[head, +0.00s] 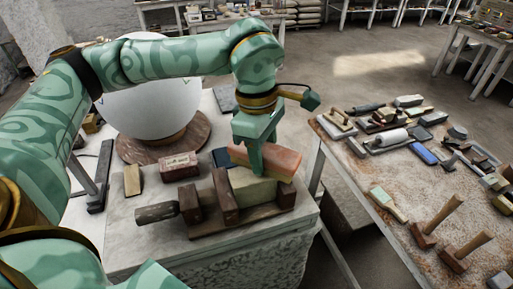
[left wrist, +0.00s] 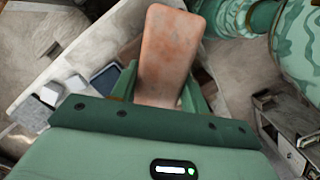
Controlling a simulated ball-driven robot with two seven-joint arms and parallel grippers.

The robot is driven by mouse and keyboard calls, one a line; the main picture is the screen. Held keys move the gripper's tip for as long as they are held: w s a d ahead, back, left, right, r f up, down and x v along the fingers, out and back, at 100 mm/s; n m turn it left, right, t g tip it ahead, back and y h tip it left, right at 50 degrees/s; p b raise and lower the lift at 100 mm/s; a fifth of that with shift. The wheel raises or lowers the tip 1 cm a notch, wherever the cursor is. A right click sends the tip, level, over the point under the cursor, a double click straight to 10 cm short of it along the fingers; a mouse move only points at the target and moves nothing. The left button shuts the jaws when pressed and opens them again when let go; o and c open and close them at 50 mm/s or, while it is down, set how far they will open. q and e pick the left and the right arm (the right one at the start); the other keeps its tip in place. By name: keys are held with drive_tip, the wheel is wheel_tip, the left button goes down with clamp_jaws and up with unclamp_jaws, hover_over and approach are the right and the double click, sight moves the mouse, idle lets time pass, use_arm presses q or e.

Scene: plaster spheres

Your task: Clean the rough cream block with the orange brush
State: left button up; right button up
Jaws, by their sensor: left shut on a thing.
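My left gripper (head: 256,160) is shut on the orange brush (head: 284,163), a flat, worn orange-pink block. In the left wrist view the brush (left wrist: 168,55) sticks out between my green fingers and hides what is beyond it. In the head view the brush is right over the rough cream block (head: 250,190), overlapping its top edge; I cannot tell whether they touch. The cream block sits in a dark wooden clamp (head: 227,197) with a handle on its left. A finger covers part of the cream block. My right gripper is not in view.
A large white plaster sphere (head: 150,95) stands on a round base behind my left arm. Several small blocks, one a labelled brown block (head: 179,166), lie left of the clamp. A rusty table (head: 400,215) at right holds brushes and mallets. The stone table's front left is clear.

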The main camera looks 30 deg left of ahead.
use_arm(q)
drive_tip(key=shift+w+d, duration=0.1)
drive_tip(key=shift+d, duration=1.05)
drive_tip(key=shift+s+a, duration=0.15)
drive_tip(key=shift+a, duration=1.05)
drive_tip(key=shift+s+a, duration=0.1)
drive_tip(key=shift+a, duration=1.05)
drive_tip(key=shift+w+d+b, duration=0.15)
drive_tip(key=shift+d+b, duration=0.05)
drive_tip(key=shift+d, duration=1)
drive_tip(key=shift+w+d+b, duration=0.1)
drive_tip(key=shift+d+b, duration=0.05)
drive_tip(key=shift+d, duration=1)
drive_tip(key=shift+s+a+r+p, duration=0.1)
drive_tip(key=shift+a+r+p, duration=0.25)
drive_tip(key=shift+a, duration=0.25)
drive_tip(key=shift+s+a+r+p, duration=0.1)
drive_tip(key=shift+a+r+p, duration=0.25)
drive_tip(key=shift+a, duration=0.25)
drive_tip(key=shift+w+f, duration=0.1)
drive_tip(key=shift+f, duration=0.05)
drive_tip(key=shift+f+b, duration=0.65)
